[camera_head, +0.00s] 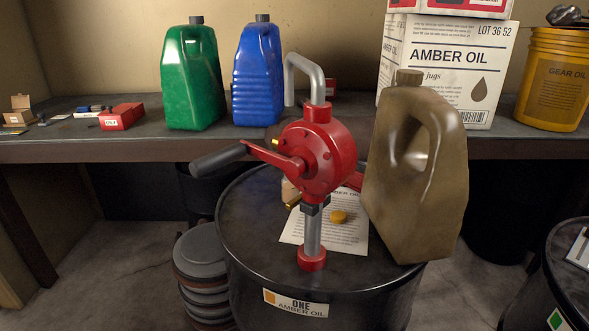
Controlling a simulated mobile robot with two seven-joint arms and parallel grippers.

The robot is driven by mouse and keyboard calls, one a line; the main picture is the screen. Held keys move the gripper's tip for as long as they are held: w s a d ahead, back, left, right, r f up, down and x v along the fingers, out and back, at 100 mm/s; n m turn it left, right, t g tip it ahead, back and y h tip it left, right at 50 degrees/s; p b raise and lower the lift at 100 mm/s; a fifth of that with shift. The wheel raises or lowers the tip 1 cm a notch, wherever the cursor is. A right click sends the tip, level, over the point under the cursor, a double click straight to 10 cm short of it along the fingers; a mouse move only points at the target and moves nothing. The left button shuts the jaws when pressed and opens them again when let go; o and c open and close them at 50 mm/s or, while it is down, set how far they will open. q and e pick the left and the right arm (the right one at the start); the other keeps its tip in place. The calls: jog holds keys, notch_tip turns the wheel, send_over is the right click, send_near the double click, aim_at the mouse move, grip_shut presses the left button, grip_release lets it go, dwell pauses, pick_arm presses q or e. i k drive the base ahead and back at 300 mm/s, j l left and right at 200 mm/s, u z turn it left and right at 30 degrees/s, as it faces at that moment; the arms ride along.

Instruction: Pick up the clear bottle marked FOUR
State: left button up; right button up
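I see no clear bottle marked FOUR in the head view. A brown-gold jug (415,190) with a handle and cap stands upright on the black drum (250,240), whose label reads ONE AMBER OIL. A red hand pump (318,155) with a grey pipe and black-gripped crank rises from the drum top. A small pale object (290,190) is partly hidden behind the pump, and I cannot tell what it is. A yellow cap-like piece (338,216) lies on a printed sheet (345,240). Neither of my grippers is in view.
The workbench (90,150) behind holds a green jug (192,80), a blue jug (257,80), an AMBER OIL carton (455,70) and a yellow GEAR OIL pail (553,80). Stacked grey lids (200,255) stand left of the drum. Another drum (565,270) is at right.

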aim_at(289, 191)
jog(key=z, duration=0.45)
jog(key=j+z, duration=0.15)
jog(key=z, duration=0.3)
jog(key=j+z, duration=0.1)
jog(key=z, duration=0.35)
jog(key=j+z, duration=0.1)
jog(key=z, duration=0.3)
jog(key=j+z, duration=0.45)
jog(key=k+j+z, duration=0.2)
jog(key=z, duration=0.2)
jog(key=k+j+z, duration=0.6)
jog(key=j, duration=0.2)
jog(key=k+j+z, duration=0.25)
jog(key=k+j, duration=0.3)
jog(key=k, duration=0.1)
